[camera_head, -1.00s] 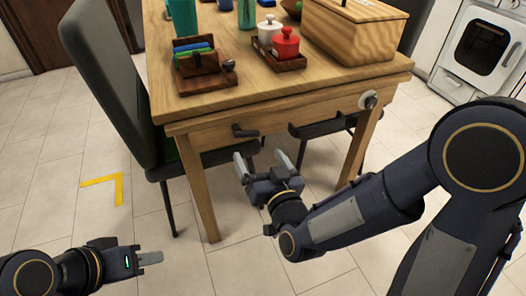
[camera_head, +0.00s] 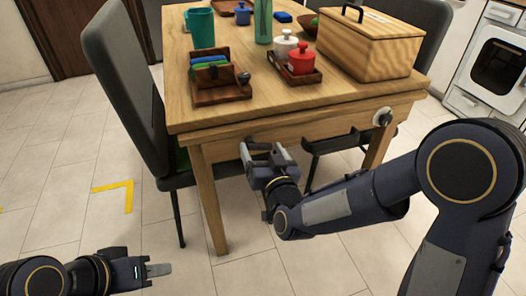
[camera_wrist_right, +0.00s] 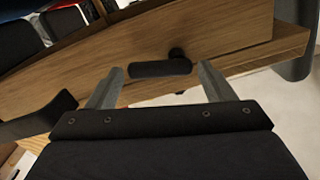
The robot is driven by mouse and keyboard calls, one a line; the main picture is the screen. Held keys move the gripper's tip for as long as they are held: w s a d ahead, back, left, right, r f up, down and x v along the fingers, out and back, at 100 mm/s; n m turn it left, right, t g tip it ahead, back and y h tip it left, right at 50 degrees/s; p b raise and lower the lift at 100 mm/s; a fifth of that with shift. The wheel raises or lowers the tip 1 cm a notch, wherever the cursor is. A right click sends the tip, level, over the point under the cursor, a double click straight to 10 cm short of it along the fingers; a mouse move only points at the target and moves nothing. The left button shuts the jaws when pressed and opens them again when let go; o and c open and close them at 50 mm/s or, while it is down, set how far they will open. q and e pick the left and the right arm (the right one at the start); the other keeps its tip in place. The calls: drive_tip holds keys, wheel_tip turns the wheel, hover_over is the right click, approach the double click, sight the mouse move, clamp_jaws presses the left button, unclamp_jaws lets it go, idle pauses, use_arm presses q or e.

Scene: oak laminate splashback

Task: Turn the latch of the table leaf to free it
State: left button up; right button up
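The latch is a short dark bar on the front of the wooden table leaf. In the head view the gripper mostly hides the latch. My left gripper (camera_head: 158,269) is low at the lower left, away from the table; its finger gap is not clear.
A dark chair (camera_head: 125,85) stands at the left. The table top holds a wooden box (camera_head: 365,48), a red pot (camera_head: 301,62), a teal cup (camera_head: 200,28) and a wooden holder (camera_head: 215,82).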

drive_tip(key=c, duration=0.7)
drive_tip(key=shift+r+n, duration=0.15)
drive_tip(key=shift+n, duration=0.65)
drive_tip(key=shift+r+n, duration=0.15)
drive_tip(key=shift+n, duration=0.65)
drive_tip(key=o, duration=1)
drive_tip(key=shift+s, duration=0.1)
drive_tip(key=v, duration=0.7)
drive_tip(key=shift+s+p, duration=0.3)
drive_tip(key=shift+d, duration=0.1)
